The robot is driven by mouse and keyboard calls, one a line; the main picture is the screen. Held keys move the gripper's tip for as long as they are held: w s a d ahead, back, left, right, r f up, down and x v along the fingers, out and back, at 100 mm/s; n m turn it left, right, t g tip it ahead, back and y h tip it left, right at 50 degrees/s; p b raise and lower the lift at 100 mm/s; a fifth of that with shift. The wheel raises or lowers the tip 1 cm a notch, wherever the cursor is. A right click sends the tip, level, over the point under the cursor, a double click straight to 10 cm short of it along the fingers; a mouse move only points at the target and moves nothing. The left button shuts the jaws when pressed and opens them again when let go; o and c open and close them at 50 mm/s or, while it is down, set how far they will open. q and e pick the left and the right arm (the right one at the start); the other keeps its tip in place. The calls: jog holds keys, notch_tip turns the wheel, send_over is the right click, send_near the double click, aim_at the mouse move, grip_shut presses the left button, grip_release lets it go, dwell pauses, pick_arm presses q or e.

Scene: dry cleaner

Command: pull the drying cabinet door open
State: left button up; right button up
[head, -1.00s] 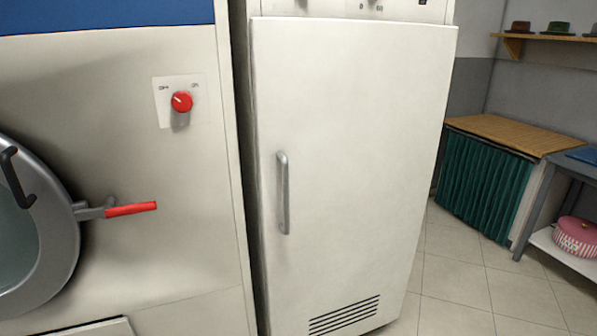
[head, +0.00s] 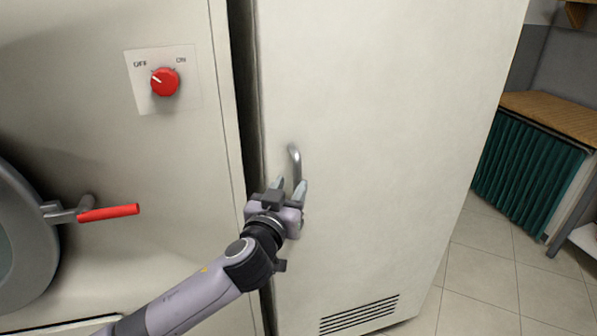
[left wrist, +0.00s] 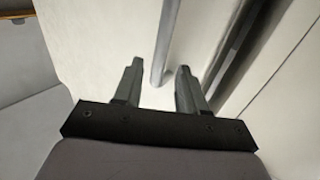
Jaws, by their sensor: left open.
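The white drying cabinet door (head: 385,130) looks closed, with a vertical grey bar handle (head: 294,160) near its left edge. My left gripper (head: 289,186) is at the lower part of the handle, with its fingers open. In the left wrist view the handle (left wrist: 165,45) comes down between the two fingertips (left wrist: 158,78) and bends to the door at its lower end. I cannot tell whether the fingers touch it. My left arm hides part of the door's lower left edge. My right gripper is not in view.
Left of the cabinet stands a machine with a red knob (head: 165,81) and a red lever (head: 108,213) beside its round door. A narrow dark gap separates machine and cabinet. Tiled floor (head: 480,285) is free at the right, before a green-curtained counter (head: 527,170).

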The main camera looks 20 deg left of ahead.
aim_at(296, 178)
pick_arm(q)
jog(key=shift+w+p, duration=0.4)
jog(key=shift+w, duration=2.35)
grip_shut()
